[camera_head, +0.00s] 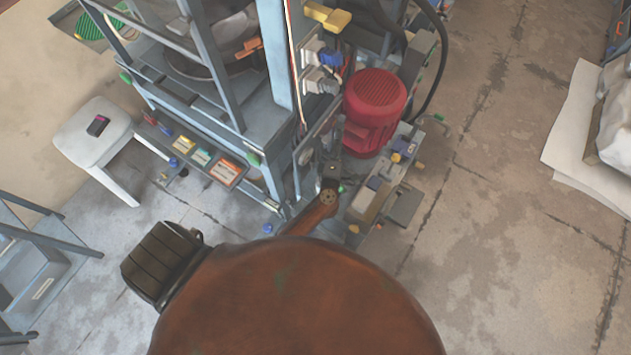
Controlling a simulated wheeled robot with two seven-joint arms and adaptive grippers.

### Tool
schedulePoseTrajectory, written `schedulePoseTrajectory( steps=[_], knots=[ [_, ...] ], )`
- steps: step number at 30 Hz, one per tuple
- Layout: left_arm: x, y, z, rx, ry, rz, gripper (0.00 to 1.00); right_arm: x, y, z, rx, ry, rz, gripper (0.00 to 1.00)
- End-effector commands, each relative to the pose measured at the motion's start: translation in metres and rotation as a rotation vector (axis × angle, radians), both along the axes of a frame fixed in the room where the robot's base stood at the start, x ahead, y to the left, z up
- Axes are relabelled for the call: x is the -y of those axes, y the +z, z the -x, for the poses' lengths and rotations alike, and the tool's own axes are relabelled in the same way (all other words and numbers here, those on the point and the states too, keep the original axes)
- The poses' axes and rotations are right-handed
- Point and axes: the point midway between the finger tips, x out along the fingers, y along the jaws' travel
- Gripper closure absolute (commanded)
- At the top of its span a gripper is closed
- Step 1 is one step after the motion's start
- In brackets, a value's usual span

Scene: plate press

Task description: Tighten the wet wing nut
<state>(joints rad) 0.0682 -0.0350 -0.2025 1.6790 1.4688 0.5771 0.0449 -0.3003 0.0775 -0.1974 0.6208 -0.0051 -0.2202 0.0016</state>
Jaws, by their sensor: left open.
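A grey metal press frame (283,60) stands at top centre. Small blue, green and yellow knob-like parts sit around it, such as a blue one (268,228) low on the frame and a green one (253,158) on its side. I cannot tell which of them is the wet wing nut, and no wetness shows clearly. My left gripper (331,176) is small and dark, beyond a rust-coloured arm link, close to the machine's side below the red motor. It is open, and I see nothing held in it. My right gripper is not in view.
A red motor (375,108) stands right of the frame. A white stool (95,128) with a small dark item stands at left, above grey steps (38,262). White sheets (572,150) lie at far right. The concrete floor (490,240) between motor and sheets is mostly clear.

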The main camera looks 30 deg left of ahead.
Motion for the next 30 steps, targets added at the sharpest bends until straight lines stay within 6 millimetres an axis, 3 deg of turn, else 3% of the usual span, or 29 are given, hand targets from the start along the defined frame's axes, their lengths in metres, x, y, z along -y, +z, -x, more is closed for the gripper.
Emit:
schedulePoseTrajectory(
  steps=[6,17,30],
  knots=[
    [0.015,0.000,0.038,0.000,-0.014,-0.014,0.55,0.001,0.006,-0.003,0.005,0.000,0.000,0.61],
    [0.054,0.009,0.053,-0.034,-0.344,-0.325,0.55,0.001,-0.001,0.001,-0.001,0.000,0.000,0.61],
    [0.083,-0.032,0.110,-0.219,-0.696,-0.683,0.55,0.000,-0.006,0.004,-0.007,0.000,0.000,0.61]
  ],
)
